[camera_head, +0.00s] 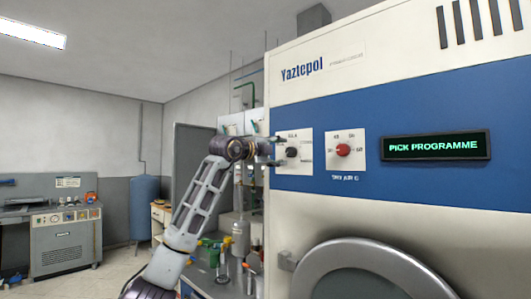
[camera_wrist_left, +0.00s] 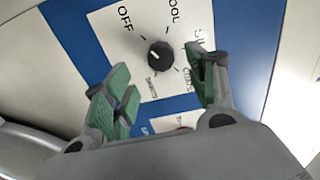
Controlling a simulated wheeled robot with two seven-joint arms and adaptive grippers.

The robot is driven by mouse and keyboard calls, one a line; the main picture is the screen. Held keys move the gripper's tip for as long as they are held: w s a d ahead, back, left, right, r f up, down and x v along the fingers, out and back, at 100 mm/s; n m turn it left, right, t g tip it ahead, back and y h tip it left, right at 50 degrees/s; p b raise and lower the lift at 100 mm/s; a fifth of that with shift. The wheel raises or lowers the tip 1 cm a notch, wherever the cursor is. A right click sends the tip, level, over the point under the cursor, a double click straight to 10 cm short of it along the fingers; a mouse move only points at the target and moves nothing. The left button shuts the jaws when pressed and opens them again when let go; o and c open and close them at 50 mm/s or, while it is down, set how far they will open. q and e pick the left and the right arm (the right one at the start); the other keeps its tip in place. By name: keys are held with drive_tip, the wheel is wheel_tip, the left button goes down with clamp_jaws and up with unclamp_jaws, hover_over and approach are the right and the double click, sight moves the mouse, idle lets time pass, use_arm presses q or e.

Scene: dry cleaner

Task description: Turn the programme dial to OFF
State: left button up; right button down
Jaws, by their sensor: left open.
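The programme dial (camera_head: 292,152) is a small black knob on a white plate on the machine's blue band. In the left wrist view the dial (camera_wrist_left: 160,56) has a short white mark on its left side. The word OFF (camera_wrist_left: 125,19) is printed up and left of it; other labels ring it, some partly covered by a finger. My left gripper (camera_head: 274,151) is open in front of the plate. In the left wrist view its green-padded fingers (camera_wrist_left: 162,88) stand apart, left and right below the dial, with no clear contact. My right gripper is not in view.
A red dial (camera_head: 344,150) on its own white plate is close to the right. A display (camera_head: 436,145) reads PICK PROGRAMME. The round door (camera_head: 370,270) bulges below. A cluttered bench (camera_head: 220,285) stands left of the machine, under my arm.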

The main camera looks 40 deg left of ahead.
use_arm(q)
drive_tip(key=s, duration=0.6)
drive_tip(key=shift+s+a, duration=0.2)
idle(0.5)
